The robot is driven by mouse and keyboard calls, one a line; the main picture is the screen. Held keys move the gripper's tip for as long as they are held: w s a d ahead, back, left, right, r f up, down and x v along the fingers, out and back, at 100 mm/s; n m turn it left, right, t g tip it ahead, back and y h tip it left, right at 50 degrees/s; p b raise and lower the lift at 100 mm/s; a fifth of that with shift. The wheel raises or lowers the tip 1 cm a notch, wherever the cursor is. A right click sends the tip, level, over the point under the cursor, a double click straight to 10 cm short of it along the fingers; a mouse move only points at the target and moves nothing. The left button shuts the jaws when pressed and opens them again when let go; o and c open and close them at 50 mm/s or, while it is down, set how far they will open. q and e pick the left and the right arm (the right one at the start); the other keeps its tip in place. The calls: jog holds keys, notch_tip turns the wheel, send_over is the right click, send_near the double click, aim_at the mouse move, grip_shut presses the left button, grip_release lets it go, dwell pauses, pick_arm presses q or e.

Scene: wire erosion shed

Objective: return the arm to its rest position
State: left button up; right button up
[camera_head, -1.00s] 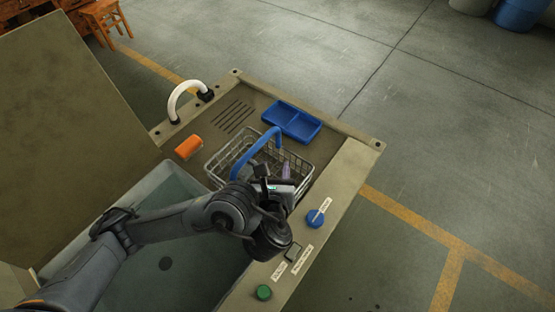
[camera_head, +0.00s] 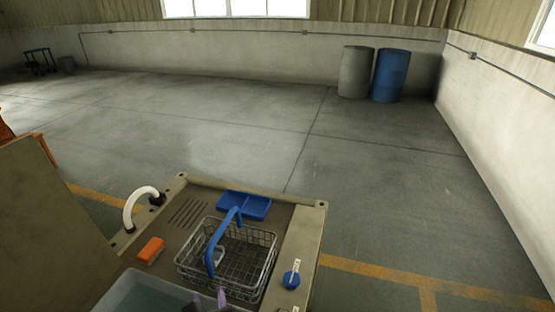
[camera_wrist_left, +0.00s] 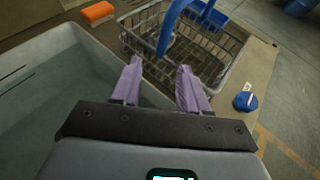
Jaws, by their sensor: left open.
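My left gripper (camera_head: 209,301) shows at the bottom edge of the head view, with only its purple fingertips in the picture. In the left wrist view the two purple fingers (camera_wrist_left: 160,88) stand apart with nothing between them, so the gripper is open and empty. It is at the near side of the wire basket (camera_head: 228,262), which has a blue handle (camera_head: 222,240). The basket also shows beyond the fingers in the wrist view (camera_wrist_left: 207,62). The rest of the left arm is out of the head view. My right gripper is not in view.
A water-filled tank (camera_head: 140,292) lies at the near left beside a raised panel (camera_head: 55,235). Open floor lies beyond.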

pick_arm(q)
jog(key=s+a+f+n+g+h, duration=0.1)
jog(key=s+a+f+n+g, duration=0.5)
jog(key=s+f+n, duration=0.45)
jog(key=s+a+f+n+g, duration=0.3)
jog(key=s+a+f+n, duration=0.2)
jog(key=s+a+n, duration=0.8)
jog(key=w+d+f+n+h, duration=0.1)
jog(key=w+d+n+h, duration=0.25)
jog(key=d+n, duration=0.6)
notch_tip(320, 180, up, 34)
jog(key=d+m+p, duration=0.2)
jog(key=p, duration=3.2)
jog(key=shift+s+d+m, duration=0.3)
jog(key=shift+s, duration=0.15)
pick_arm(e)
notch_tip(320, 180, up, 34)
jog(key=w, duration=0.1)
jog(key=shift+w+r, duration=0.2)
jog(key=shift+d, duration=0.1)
